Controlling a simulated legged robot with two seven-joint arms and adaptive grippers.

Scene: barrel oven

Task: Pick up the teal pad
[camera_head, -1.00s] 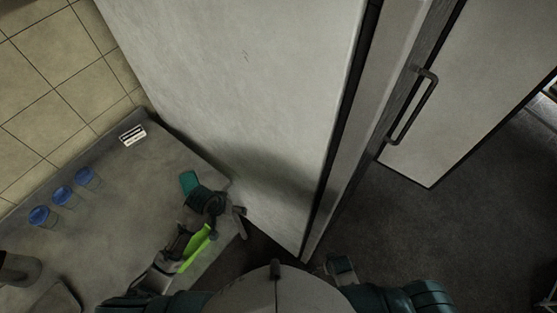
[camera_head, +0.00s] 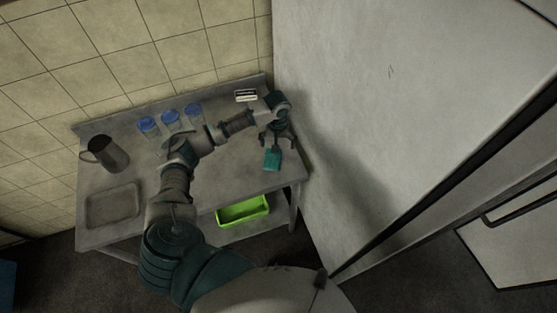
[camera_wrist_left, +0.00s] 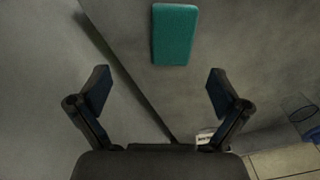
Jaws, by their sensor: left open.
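The teal pad (camera_head: 272,160) lies flat on the grey metal table (camera_head: 225,172), near its right end. In the left wrist view the pad (camera_wrist_left: 174,35) is at the top, whole and uncovered, beyond the fingertips. My left gripper (camera_head: 277,143) reaches over the table from behind the pad in the head view, with its fingers close to the pad's far end. In the left wrist view my left gripper (camera_wrist_left: 158,88) is open, with nothing between its fingers. My right gripper is not in view.
Blue-lidded jars (camera_head: 171,117) and a small black-and-white label card (camera_head: 246,95) stand along the table's back. A metal pitcher (camera_head: 108,153) and a tray (camera_head: 113,205) are at the left. A green bin (camera_head: 243,211) sits below. A tall pale cabinet wall (camera_head: 345,110) borders the right.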

